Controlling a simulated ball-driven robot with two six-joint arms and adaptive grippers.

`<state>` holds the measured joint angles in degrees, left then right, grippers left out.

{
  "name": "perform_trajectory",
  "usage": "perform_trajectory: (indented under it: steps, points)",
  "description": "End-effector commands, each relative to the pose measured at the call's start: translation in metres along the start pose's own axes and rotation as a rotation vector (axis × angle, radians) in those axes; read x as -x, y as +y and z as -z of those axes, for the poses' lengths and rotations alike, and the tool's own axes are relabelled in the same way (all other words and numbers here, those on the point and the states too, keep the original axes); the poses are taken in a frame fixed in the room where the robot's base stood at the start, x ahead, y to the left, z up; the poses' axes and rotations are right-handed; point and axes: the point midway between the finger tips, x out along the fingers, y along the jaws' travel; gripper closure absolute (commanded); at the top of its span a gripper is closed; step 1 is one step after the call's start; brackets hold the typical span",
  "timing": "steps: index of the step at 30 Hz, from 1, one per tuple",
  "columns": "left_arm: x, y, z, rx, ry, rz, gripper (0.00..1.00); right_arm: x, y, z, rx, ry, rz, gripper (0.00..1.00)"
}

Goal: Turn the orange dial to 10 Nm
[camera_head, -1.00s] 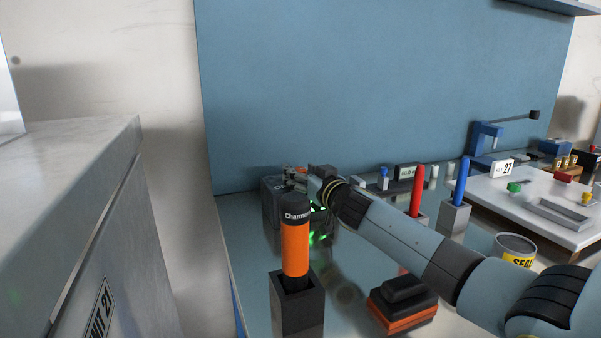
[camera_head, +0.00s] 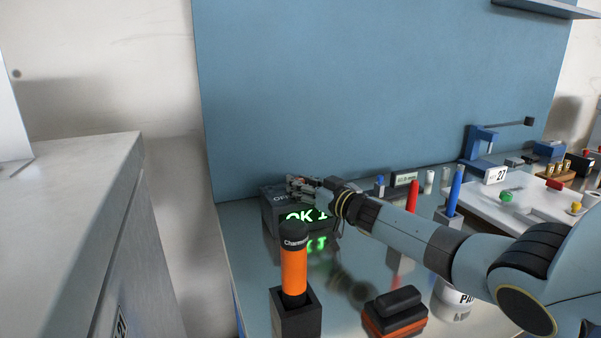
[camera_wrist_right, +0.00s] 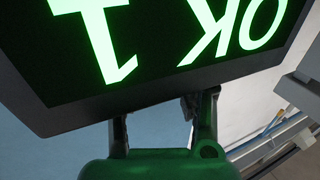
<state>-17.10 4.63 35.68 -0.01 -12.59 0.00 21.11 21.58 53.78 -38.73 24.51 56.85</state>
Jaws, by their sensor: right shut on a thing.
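A dark box (camera_head: 268,212) stands on the bench against the blue panel. No dial marks are readable. My left gripper is out of view.
An orange and black tool (camera_head: 294,270) stands upright in a dark holder (camera_head: 297,318) in front of the box. An orange and black block (camera_head: 396,312) lies to its right. Red (camera_head: 412,197) and blue (camera_head: 455,187) tools stand further right, near a white tray.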

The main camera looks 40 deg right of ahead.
Motion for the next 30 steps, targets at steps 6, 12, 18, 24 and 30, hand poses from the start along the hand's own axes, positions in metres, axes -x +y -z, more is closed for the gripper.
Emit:
perform_trajectory:
  steps: [6, 12, 18, 24, 30]
  points:
    - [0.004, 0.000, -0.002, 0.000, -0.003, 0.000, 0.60, 0.000, 0.000, 0.002, -0.001, 0.003, 0.028, 1.00]
    - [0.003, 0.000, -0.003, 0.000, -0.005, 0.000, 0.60, 0.000, 0.000, 0.001, -0.002, 0.003, 0.027, 0.67]
    - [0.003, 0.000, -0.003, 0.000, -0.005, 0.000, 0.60, 0.000, 0.000, 0.001, -0.002, 0.002, 0.026, 0.45]
    - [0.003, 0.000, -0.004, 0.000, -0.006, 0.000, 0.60, 0.000, 0.000, 0.001, -0.002, 0.002, 0.026, 0.45]
    - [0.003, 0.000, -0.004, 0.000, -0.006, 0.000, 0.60, 0.015, 0.001, -0.002, -0.001, -0.001, 0.025, 0.45]
